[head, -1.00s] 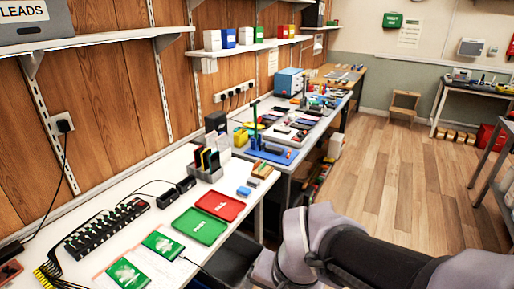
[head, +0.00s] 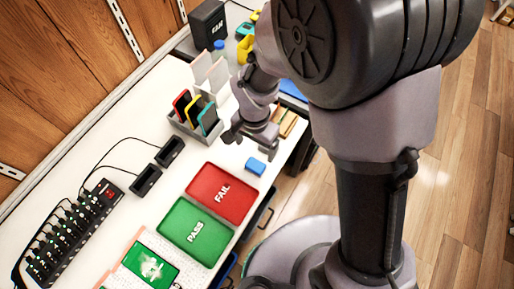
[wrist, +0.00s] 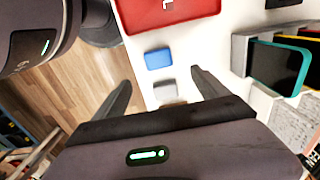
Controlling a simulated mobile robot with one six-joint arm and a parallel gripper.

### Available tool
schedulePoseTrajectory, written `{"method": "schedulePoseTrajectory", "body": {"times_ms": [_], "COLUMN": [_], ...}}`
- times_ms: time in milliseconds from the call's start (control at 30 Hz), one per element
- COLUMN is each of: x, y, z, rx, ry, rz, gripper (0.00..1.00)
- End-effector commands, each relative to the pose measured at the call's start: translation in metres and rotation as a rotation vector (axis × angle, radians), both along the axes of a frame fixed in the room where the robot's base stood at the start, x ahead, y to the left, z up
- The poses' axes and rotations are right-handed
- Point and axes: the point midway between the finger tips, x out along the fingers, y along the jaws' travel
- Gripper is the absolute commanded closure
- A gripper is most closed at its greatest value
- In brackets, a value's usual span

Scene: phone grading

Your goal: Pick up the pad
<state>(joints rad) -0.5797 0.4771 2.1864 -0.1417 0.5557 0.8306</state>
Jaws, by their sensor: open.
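A small blue pad (head: 255,166) lies flat on the white bench, just right of the red FAIL tray, near the bench's front edge. It also shows in the wrist view (wrist: 158,58), just beyond the fingertips. A small pale grey piece (wrist: 166,92) lies close to it, between the fingers in that view; in the head view my gripper hides it. My gripper (head: 252,141) is open and empty, pointing down above the bench. In the wrist view my gripper (wrist: 161,79) has its fingers spread to either side of the grey piece. It touches neither piece as far as I can see.
The red FAIL tray (head: 221,193) and green PASS tray (head: 194,232) lie beside the pad. A grey rack (head: 192,128) with several upright phones stands close behind my gripper. Tan blocks (head: 286,121) lie to its right. A charging strip (head: 75,232) is at left.

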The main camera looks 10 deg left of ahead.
Motion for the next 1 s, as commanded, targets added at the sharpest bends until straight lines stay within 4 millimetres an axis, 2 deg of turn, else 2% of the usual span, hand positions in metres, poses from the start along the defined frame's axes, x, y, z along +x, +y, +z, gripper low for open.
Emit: {"method": "schedulePoseTrajectory", "body": {"times_ms": [33, 133, 200, 433, 600, 667, 833, 1000], "x": [-0.001, -0.001, 0.000, -0.003, -0.009, -0.009, -0.008, -0.008], "y": [-0.001, -0.001, 0.000, -0.001, -0.002, -0.002, -0.001, -0.001], "z": [-0.022, -0.048, -0.059, -0.081, -0.116, -0.121, -0.117, -0.117], "rx": [-0.002, -0.001, -0.001, 0.000, 0.000, 0.001, 0.002, 0.002], "ry": [0.003, 0.002, 0.000, 0.000, 0.001, 0.001, -0.001, -0.001], "rz": [0.000, 0.000, 0.000, 0.001, 0.000, 0.000, 0.000, 0.000], "gripper": [0.15, 0.15, 0.15, 0.15, 0.15, 0.15, 0.15, 0.49]}}
